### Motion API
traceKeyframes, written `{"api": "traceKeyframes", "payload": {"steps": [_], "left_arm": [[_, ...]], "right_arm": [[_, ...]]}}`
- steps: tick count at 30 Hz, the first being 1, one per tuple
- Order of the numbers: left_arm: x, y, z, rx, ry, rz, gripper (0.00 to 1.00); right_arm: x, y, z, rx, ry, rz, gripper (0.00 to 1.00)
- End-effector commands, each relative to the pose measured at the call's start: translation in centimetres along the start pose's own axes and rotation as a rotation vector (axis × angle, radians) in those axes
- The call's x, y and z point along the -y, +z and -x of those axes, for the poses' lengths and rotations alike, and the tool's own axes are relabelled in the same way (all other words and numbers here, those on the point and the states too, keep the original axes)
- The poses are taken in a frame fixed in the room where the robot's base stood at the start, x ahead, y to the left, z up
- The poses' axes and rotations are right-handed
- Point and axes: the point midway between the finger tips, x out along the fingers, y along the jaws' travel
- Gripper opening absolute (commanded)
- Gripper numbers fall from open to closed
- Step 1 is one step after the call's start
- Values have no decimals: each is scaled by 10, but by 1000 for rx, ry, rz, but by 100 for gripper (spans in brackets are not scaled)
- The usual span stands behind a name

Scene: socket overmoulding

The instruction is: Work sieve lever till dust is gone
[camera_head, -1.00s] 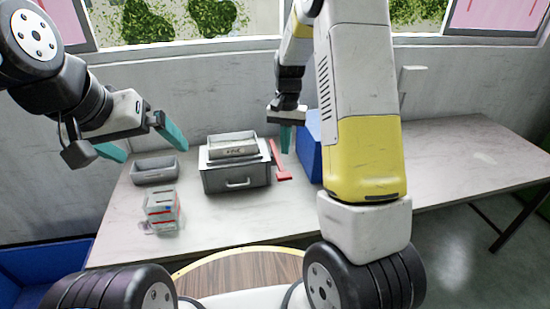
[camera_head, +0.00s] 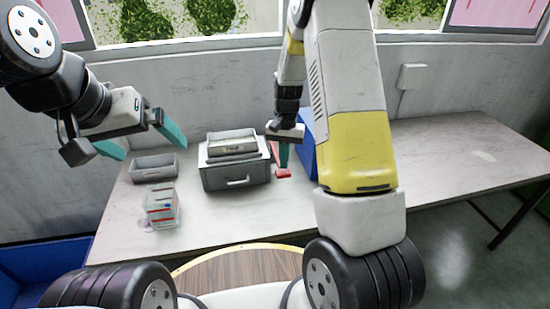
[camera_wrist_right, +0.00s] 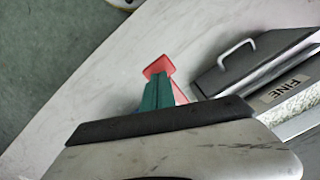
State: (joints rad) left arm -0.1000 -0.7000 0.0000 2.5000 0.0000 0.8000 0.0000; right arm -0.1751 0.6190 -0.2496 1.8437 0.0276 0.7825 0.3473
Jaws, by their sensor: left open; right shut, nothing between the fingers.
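The grey sieve box (camera_head: 236,173) stands on the table with a tray (camera_head: 232,143) on top and a handle on its front drawer. In the right wrist view the tray carries a "FINE" label (camera_wrist_right: 286,89) beside pale, grainy material. The red lever (camera_head: 283,173) is at the box's right side, mostly hidden by my right gripper (camera_head: 284,164). In the right wrist view the red lever (camera_wrist_right: 159,67) shows just beyond the shut teal fingers (camera_wrist_right: 158,93); I cannot tell whether they touch it. My left gripper (camera_head: 140,144) is open and empty above the table's left end.
A small grey bin (camera_head: 154,168) and a clear box with coloured contents (camera_head: 161,206) are left of the sieve. A blue bin (camera_head: 308,150) stands behind my right arm. The table's right part (camera_head: 450,160) is clear.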

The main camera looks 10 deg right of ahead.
Motion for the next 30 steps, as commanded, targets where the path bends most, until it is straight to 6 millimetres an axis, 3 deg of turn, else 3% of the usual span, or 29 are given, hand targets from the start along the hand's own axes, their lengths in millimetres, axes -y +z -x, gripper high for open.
{"api": "traceKeyframes", "payload": {"steps": [16, 30], "left_arm": [[0, 0, 0, 0, 0, 0, 100], [0, 0, 0, 0, 0, 0, 100]], "right_arm": [[0, 0, -8, 1, 0, 0, 0], [0, -4, -49, 2, 0, 0, 0]]}}
